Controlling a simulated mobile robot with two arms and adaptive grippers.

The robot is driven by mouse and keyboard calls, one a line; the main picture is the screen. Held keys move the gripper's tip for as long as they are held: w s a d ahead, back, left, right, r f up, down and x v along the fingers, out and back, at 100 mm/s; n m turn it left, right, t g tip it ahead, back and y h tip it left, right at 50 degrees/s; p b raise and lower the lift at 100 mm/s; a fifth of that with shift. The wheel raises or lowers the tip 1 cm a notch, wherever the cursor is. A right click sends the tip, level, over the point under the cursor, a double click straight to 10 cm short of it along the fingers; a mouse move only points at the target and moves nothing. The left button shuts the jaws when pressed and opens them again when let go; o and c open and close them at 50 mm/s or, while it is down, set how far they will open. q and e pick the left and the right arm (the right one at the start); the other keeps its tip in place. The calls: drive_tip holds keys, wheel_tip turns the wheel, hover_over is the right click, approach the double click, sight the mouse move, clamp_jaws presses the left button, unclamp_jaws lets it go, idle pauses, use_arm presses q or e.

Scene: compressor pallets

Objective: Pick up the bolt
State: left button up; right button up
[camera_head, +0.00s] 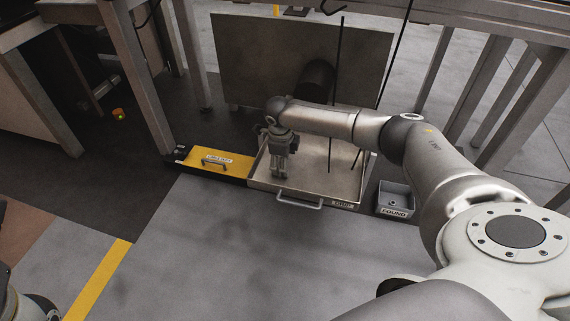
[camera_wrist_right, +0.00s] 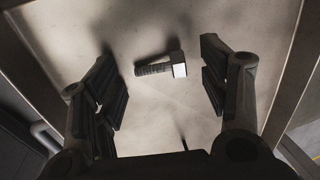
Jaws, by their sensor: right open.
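The bolt (camera_wrist_right: 155,69) lies on its side on the pale metal floor of a shallow tray (camera_head: 330,183), its block-like head to the right in the right wrist view. My right gripper (camera_wrist_right: 158,80) is open, with its two fingers spread to either side of the bolt and apart from it. In the head view my right gripper (camera_head: 280,172) points down over the left part of the tray. I cannot make out the bolt in the head view. My left gripper is not in view.
The tray has raised walls and a front handle (camera_head: 300,201). A small grey bin (camera_head: 396,193) labelled FOUND stands to the right. Thin dark rods (camera_head: 336,90) hang over the tray. Frame legs stand on both sides.

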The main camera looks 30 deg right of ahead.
drive_tip(key=shift+c, duration=0.3)
clamp_jaws()
idle(0.5)
